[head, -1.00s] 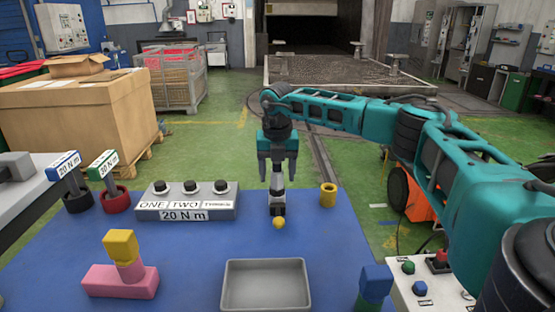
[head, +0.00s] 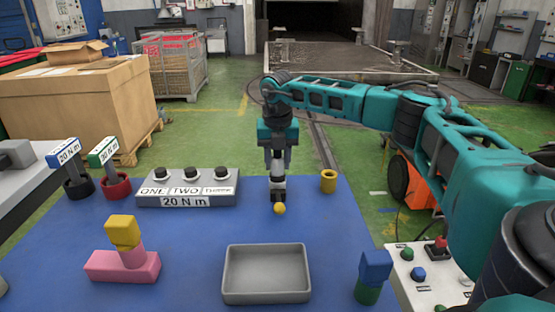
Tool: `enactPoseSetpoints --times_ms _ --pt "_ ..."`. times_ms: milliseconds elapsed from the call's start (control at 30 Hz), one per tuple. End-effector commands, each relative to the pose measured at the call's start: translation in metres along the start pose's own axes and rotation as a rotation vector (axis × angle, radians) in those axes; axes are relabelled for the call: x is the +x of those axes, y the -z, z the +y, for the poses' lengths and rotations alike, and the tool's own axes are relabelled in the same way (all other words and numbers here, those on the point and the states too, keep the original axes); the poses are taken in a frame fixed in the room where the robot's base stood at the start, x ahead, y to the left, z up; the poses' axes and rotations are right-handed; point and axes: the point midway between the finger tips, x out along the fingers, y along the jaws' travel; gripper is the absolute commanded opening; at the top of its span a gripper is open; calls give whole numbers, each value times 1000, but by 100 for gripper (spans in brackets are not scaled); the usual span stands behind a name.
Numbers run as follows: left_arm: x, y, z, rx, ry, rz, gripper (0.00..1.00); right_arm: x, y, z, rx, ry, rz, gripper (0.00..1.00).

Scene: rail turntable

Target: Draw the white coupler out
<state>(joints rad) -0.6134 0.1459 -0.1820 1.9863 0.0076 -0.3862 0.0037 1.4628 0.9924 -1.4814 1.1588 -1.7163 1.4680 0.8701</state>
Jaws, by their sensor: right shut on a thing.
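The white coupler (head: 278,183) is a small pale piece in a short upright stack on the blue table. A dark part (head: 278,196) shows below it, with a yellow ball (head: 279,209) at the front of its foot. My right gripper (head: 278,172) points straight down over the stack, its fingers drawn together and shut on the coupler. The fingers hide its upper part. My left gripper is not in view.
An empty grey tray (head: 266,299) lies in front. Pink and yellow blocks (head: 122,267) sit front left, blue and green ones (head: 375,267) front right.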

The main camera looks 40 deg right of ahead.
Motion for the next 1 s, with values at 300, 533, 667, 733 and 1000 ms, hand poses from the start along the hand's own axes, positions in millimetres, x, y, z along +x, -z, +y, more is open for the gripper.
enactPoseSetpoints --times_ms 300,533,667,733,1000 --pt "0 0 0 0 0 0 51 0 0 0 1 0 -1 14" --pt "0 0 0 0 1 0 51 -1 -1 0 1 -1 -1 1" --pt "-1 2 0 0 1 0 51 -2 -1 0 1 -1 -2 1" --pt "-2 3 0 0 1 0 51 -4 -1 0 1 -1 -2 1" --pt "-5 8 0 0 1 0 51 -9 -2 0 1 -1 -3 1"
